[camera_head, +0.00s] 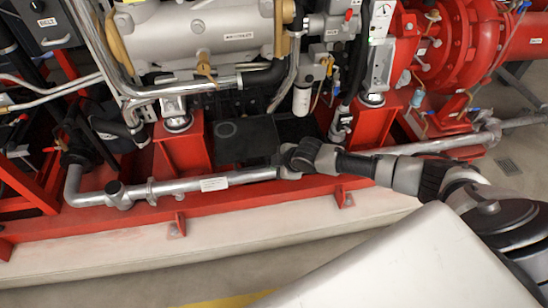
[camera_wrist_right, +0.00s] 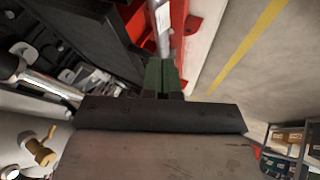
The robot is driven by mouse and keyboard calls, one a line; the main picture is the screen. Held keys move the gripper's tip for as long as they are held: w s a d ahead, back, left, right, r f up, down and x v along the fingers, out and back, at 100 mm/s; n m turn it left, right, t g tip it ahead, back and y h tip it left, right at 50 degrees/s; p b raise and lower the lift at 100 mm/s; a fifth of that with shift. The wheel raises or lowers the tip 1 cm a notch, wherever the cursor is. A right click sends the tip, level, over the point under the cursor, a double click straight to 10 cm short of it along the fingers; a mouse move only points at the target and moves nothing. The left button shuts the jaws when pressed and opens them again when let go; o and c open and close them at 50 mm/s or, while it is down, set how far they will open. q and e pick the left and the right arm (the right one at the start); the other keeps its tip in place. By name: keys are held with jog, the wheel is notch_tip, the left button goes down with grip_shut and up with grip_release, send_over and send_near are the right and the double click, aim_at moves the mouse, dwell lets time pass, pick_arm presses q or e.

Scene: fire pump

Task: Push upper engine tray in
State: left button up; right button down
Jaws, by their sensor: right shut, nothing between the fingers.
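The dark, flat engine tray (camera_head: 243,138) sits low under the engine, between two red supports, with a round mark on its top. A dark panel (camera_wrist_right: 88,32) at the upper left of the right wrist view looks like the same tray. My right gripper (camera_head: 281,158) is at the tray's front right edge, just above the silver pipe; contact with the tray cannot be told. In the wrist view its fingers (camera_wrist_right: 162,76) are together with nothing between them. My left gripper is not in view.
A silver pipe (camera_head: 215,183) with a white label runs along the red base frame (camera_head: 150,218) in front of the tray. A white filter canister (camera_head: 302,98) hangs to the right above it. The red pump (camera_head: 455,45) stands at right. The floor in front is clear.

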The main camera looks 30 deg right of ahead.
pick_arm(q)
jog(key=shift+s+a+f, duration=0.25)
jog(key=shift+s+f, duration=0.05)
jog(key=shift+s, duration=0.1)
pick_arm(e)
jog(key=w, duration=0.3)
jog(key=w+d, duration=0.1)
jog(key=shift+w+f, duration=0.2)
jog(key=shift+f, duration=0.2)
